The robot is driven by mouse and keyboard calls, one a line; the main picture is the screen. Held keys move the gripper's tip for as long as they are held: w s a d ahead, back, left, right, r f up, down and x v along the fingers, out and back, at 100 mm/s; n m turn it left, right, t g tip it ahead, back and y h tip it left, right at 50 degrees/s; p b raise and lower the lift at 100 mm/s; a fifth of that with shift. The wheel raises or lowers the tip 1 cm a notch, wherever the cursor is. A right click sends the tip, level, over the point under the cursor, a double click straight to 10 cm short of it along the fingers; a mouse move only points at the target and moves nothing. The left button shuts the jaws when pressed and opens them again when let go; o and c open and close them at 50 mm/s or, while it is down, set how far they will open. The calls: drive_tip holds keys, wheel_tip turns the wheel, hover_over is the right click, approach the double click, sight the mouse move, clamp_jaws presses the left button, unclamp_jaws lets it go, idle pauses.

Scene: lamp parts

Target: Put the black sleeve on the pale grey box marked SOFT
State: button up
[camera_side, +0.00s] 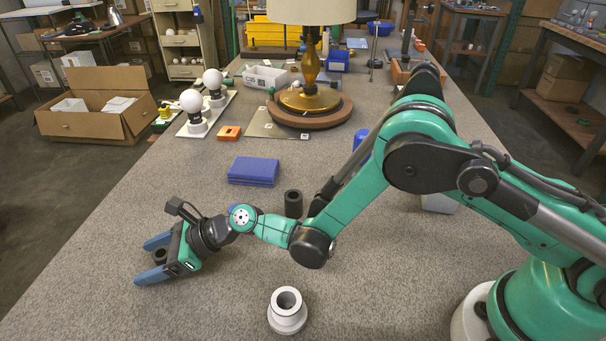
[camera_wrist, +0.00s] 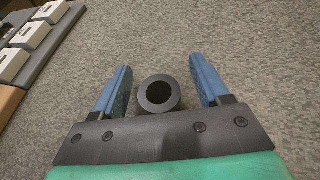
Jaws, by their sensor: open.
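A black sleeve (camera_wrist: 159,93), a short hollow tube, stands between the two blue fingers of my gripper (camera_wrist: 160,76) in the wrist view, with visible gaps on both sides. In the side view my gripper (camera_side: 148,260) is open low over the left part of the table, and the sleeve (camera_side: 160,256) shows between its fingers. Several pale boxes (camera_wrist: 31,35) sit in a row on a grey strip at the upper left of the wrist view. Their markings are too small to read, so I cannot tell which is marked SOFT.
Another black tube (camera_side: 293,204) stands behind my forearm. A white flanged ring (camera_side: 287,312) is at the front, and a blue block (camera_side: 254,171) lies farther back. The lamp (camera_side: 310,70) stands on a brown round base beyond. The carpet-like tabletop around my gripper is mostly clear.

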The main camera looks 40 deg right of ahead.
clamp_jaws()
drive_tip(key=shift+r, duration=0.5)
wheel_tip(320, 180, up, 19)
drive_tip(key=s+d+r+m+t+h, duration=0.1)
drive_tip(key=d+r+m+t+h, duration=0.15)
drive_tip(key=d, duration=0.75)
drive_tip(key=s+d+r+m+t+h, duration=0.1)
drive_tip(key=d+r+m+t+h, duration=0.2)
drive_tip(key=d, duration=0.8)
drive_tip(key=s+d+r+m+t+h, duration=0.1)
drive_tip(key=d+r+m+h, duration=0.2)
drive_tip(key=d, duration=0.7)
drive_tip(key=w+a+f+n+g+y, duration=0.1)
drive_tip(key=a+f+n+g+y, duration=0.1)
drive_tip(key=a, duration=0.8)
drive_tip(key=w+a+f+n+g+y, duration=0.1)
drive_tip(key=a+f+n+g+y, duration=0.1)
drive_tip(key=a, duration=0.8)
drive_tip(key=w+a+f+n+g+y, duration=0.1)
drive_tip(key=a+f+n+y, duration=0.3)
drive_tip(key=a, duration=0.7)
drive_tip(key=shift+f+g, duration=0.25)
drive_tip(key=shift+g, duration=0.5)
